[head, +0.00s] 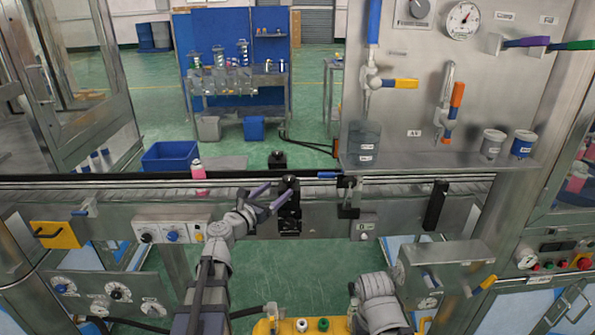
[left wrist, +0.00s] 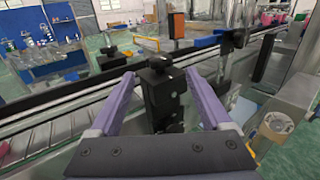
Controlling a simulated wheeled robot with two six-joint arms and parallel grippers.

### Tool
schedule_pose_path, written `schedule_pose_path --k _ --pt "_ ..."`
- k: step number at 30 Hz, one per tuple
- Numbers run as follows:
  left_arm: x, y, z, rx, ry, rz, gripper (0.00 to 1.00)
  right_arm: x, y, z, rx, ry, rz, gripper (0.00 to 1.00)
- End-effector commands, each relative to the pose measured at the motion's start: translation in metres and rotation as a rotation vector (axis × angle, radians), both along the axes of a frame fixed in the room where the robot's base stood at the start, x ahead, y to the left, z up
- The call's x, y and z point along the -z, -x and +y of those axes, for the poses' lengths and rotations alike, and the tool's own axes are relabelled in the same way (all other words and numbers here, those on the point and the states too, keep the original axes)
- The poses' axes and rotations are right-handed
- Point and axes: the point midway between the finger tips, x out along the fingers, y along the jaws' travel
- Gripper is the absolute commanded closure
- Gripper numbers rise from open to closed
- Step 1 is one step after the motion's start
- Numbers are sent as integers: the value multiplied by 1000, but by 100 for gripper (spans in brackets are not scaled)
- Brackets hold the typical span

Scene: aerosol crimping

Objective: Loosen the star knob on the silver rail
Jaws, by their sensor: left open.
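A black clamp block (head: 289,212) sits on the front of the silver rail (head: 238,186). A dark knob (head: 290,180) tops it; its star shape is too small to make out. My left gripper (head: 279,191) is open, its purple fingers reaching toward the block from the front left. In the left wrist view the fingers (left wrist: 160,74) lie apart on either side of the block (left wrist: 160,92), with the knob (left wrist: 154,61) just beyond the tips. I cannot tell whether they touch it. My right arm shows at the bottom, but its fingers are not visible.
A pink bottle (head: 198,175) stands on the conveyor to the left. A second black bracket (head: 348,198) and a black upright piece (head: 436,205) are on the rail to the right. A steel panel with valves (head: 420,120) rises behind. A grey box (head: 445,265) stands front right.

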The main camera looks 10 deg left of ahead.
Motion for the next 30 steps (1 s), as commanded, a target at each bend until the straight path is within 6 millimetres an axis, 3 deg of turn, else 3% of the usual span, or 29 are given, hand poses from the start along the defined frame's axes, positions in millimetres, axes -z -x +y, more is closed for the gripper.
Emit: schedule_pose_path --k 8,21,30 --pt "1 -16 -4 1 -3 -1 18 1 0 0 0 0 0 50" --pt "1 -73 -22 -1 -4 -1 18 1 0 0 0 0 0 50" --pt "1 -75 -23 -2 -4 -1 19 1 0 0 0 0 0 50"
